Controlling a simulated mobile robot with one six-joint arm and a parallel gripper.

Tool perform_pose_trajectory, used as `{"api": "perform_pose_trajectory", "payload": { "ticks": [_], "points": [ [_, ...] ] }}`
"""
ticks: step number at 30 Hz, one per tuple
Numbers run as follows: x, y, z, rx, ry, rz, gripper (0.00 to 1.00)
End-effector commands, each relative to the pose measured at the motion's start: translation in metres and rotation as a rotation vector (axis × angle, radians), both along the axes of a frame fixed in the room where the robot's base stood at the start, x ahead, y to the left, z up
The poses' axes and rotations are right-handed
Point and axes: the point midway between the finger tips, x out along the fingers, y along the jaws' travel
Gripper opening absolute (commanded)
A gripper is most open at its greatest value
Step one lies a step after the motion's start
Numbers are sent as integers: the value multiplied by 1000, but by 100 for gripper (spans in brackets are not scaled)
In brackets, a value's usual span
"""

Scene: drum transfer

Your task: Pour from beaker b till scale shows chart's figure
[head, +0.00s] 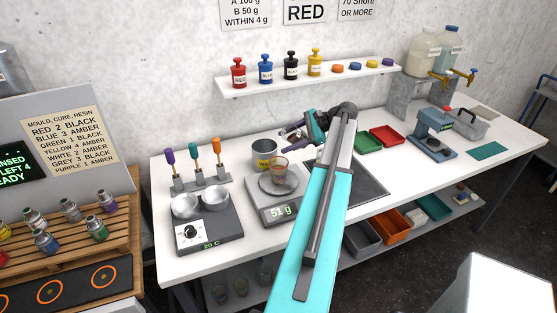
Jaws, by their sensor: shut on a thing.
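The scale (281,213) stands on the white bench and its display reads 51 g. A clear cup (280,174) with reddish-amber contents stands on its pan. The chart (246,14) on the wall is cut off at the top; it reads A 100 g, B 50 g, within 4 g. My gripper (296,132) is above and behind the cup, apart from it, toward the wall.
A hotplate (207,226) with two metal bowls is left. A dark mat (352,180) lies right, partly behind my arm. Green (367,144) and red (386,136) trays lie beyond. A bottle shelf (305,78) hangs above.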

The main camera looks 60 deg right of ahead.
Motion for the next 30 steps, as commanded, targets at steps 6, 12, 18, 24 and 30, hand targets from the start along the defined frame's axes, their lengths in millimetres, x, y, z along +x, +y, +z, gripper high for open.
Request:
{"api": "perform_pose_trajectory", "payload": {
  "ticks": [6, 12, 18, 24, 30],
  "points": [
    [0, 0, 0, -2, 0, 1, 22],
    [0, 0, 0, -1, 0, 0, 22],
    [0, -1, 0, 14, -6, 0, 22],
    [0, -1, -1, 61, -23, 0, 22],
    [0, -2, -5, 147, -57, 0, 22]
  ]
}}
